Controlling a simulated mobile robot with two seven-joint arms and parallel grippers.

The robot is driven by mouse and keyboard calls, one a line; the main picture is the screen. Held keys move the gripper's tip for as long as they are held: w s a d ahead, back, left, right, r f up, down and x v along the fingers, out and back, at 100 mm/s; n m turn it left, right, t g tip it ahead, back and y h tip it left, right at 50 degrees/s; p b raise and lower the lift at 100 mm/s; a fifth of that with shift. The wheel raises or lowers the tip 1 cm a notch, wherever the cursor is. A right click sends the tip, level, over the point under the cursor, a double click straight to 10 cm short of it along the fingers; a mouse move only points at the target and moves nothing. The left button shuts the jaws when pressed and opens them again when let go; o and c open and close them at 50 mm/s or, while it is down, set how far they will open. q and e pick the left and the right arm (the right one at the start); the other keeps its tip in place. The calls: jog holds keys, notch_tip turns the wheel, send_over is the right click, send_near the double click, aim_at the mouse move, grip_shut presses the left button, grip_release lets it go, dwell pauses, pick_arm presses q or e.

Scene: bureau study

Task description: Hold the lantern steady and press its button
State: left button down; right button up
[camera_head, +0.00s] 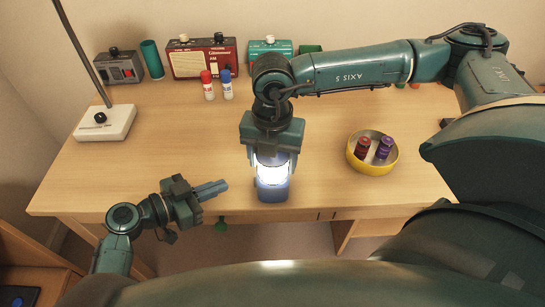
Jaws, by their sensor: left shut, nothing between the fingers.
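The lantern (272,192) stands upright on the desk near its front edge, with a blue-grey base and a bright white glow in its middle. My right gripper (272,160) reaches down over it from above and is shut on its upper part, hiding its top. My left gripper (222,187) is to the left of the lantern, low by the desk's front edge. Its fingers are shut together and empty, pointing right toward the lantern, with a gap between. I cannot make out the lantern's button.
A yellow bowl (372,170) with a red and a purple container stands right of the lantern. A red radio (202,58), a grey box (120,68) and a teal box line the back. Two glue sticks stand before the radio. A lamp base (105,123) is at left.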

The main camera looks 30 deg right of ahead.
jog(key=o, duration=0.4)
jog(key=shift+r, duration=0.1)
notch_tip(320, 180, up, 12)
jog(key=shift+f, duration=0.1)
dwell(0.8)
